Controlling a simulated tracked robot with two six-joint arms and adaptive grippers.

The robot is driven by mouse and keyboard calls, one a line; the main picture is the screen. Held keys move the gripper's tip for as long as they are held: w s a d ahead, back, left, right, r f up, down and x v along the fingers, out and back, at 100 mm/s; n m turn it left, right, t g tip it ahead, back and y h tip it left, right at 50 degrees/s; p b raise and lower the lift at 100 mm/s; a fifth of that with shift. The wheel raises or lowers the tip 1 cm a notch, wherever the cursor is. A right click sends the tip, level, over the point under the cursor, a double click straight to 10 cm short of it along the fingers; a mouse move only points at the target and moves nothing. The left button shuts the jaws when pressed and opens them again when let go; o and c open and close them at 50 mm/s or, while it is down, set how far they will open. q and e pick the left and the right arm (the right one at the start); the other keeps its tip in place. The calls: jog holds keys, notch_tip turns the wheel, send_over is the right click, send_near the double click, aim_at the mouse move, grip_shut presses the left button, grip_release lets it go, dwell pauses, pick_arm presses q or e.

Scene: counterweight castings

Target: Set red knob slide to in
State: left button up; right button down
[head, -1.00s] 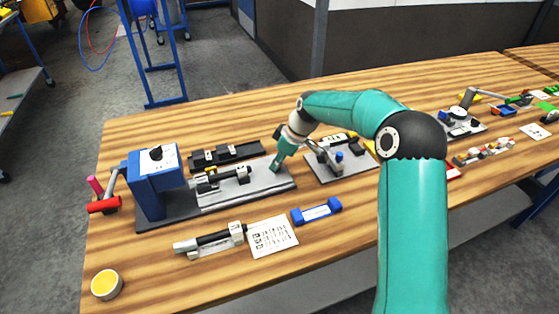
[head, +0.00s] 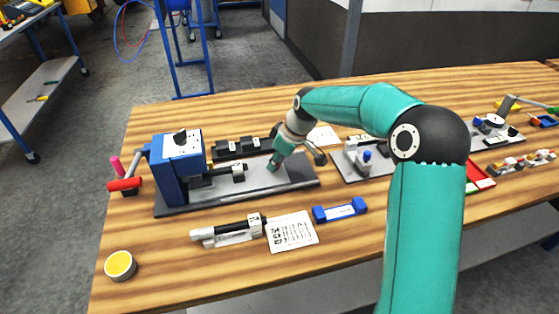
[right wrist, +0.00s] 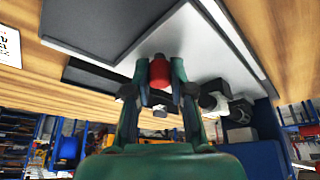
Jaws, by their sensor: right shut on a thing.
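The red knob (right wrist: 159,72) shows in the right wrist view between the two fingers of my right gripper (right wrist: 160,80), which is shut on it. In the head view my right gripper (head: 274,164) is low over the grey plate (head: 297,172) of the blue-headed fixture (head: 178,166), and the knob is hidden there by the fingers. A dark rod with a light-coloured block (head: 238,172) lies between the blue head and my gripper. My left gripper is not in view.
A red-handled crank (head: 125,184) sticks out left of the blue head. A black rail block (head: 233,148) lies behind. In front are a black-and-white rod tool (head: 228,231), a printed card (head: 291,231) and a blue block (head: 339,210). Another fixture (head: 350,170) stands right.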

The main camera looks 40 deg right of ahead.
jog(key=c, duration=1)
grip_release()
jog(key=shift+a, duration=0.35)
jog(key=shift+d, duration=0.1)
jog(key=shift+r, duration=0.1)
jog(key=v, duration=1.1)
jog(key=shift+s+d+r, duration=0.15)
jog(key=shift+s+r, duration=0.15)
